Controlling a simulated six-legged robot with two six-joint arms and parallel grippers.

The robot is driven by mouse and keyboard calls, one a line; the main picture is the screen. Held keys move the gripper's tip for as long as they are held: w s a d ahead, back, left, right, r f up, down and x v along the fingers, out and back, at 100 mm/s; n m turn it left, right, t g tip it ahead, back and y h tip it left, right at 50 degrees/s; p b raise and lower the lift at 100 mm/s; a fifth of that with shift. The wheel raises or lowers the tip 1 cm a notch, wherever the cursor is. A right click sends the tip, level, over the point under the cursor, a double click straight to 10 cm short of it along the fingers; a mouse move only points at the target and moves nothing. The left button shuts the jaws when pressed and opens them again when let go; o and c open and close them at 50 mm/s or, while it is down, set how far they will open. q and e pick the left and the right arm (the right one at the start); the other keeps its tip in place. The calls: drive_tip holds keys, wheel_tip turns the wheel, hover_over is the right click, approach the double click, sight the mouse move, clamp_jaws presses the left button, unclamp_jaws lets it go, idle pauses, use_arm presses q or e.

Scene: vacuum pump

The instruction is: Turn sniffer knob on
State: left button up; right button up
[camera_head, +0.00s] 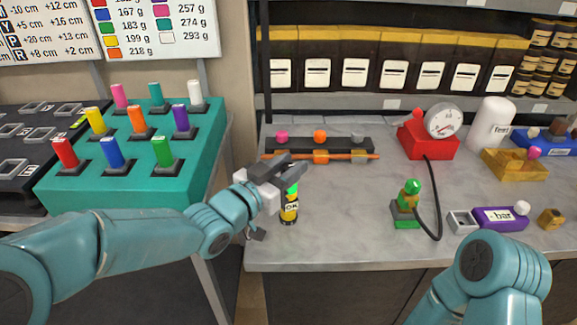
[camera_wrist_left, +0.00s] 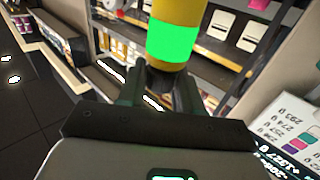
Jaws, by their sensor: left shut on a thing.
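The sniffer appears to be the small yellow and black device (camera_head: 289,209) with a dark label, near the front left of the grey counter. My left gripper (camera_head: 283,176) is at its top and hides part of it. A green part shows just under the fingers. In the left wrist view a yellow cylinder with a bright green band (camera_wrist_left: 172,42) fills the top middle. My left fingers (camera_wrist_left: 160,90) are shut around a dark part at its near end; whether this is the knob I cannot tell. My right gripper is out of view.
A rack with an orange rod (camera_head: 320,156) lies behind the left gripper. A teal block with coloured knobs (camera_head: 80,190) is at left. Counter between sniffer and pump is clear.

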use_arm(q)
drive_tip(key=shift+r, duration=0.1)
idle(0.3)
drive_tip(key=o, duration=0.9)
drive_tip(key=shift+o, duration=0.2)
drive_tip(key=b+v, duration=0.1)
drive_tip(key=v, duration=1.5)
drive_tip(key=shift+s+a, duration=0.15)
drive_tip(key=shift+s, duration=0.05)
